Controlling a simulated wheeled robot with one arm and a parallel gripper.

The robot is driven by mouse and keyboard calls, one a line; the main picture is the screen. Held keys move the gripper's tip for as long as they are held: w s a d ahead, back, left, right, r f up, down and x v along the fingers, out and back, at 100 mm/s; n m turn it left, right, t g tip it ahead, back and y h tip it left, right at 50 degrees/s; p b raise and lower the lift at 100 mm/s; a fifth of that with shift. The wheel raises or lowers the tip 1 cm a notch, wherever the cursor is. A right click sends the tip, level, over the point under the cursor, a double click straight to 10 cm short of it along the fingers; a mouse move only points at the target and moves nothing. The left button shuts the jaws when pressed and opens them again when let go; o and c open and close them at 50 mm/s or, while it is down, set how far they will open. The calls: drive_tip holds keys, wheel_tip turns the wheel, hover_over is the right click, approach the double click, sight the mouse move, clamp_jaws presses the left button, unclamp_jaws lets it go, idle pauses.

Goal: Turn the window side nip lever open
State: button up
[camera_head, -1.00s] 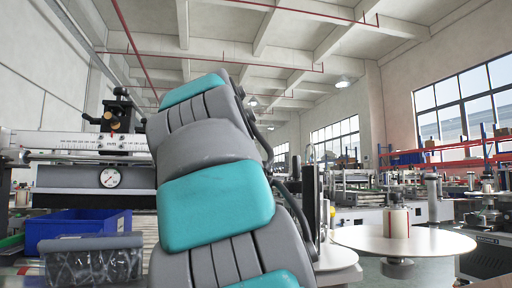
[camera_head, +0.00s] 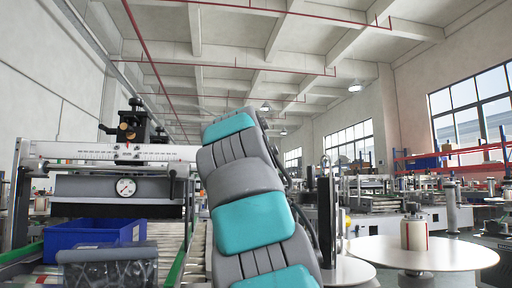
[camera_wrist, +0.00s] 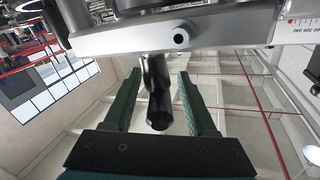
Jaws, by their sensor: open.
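A dark, rounded lever handle (camera_wrist: 159,100) shows in the wrist view, joined to a silver metal bar (camera_wrist: 225,28) with a round black socket. I take it for the nip lever. My gripper (camera_wrist: 158,78) is open, with its two green fingers on either side of the handle in the picture. Gaps show between the handle and both fingers, and I see no contact. The handle's depth between the fingers is hard to judge. In the head view my own arm hides the gripper and the lever is not distinguishable.
The machine's ruled white bar (camera_head: 90,151) carries a black clamp with a knob (camera_head: 131,128). Below are a dial gauge (camera_head: 126,187), a blue bin (camera_head: 90,234) and rollers. Round white tables (camera_head: 425,252) stand to the right of my arm.

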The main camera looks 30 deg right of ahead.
clamp_jaws()
idle(0.4)
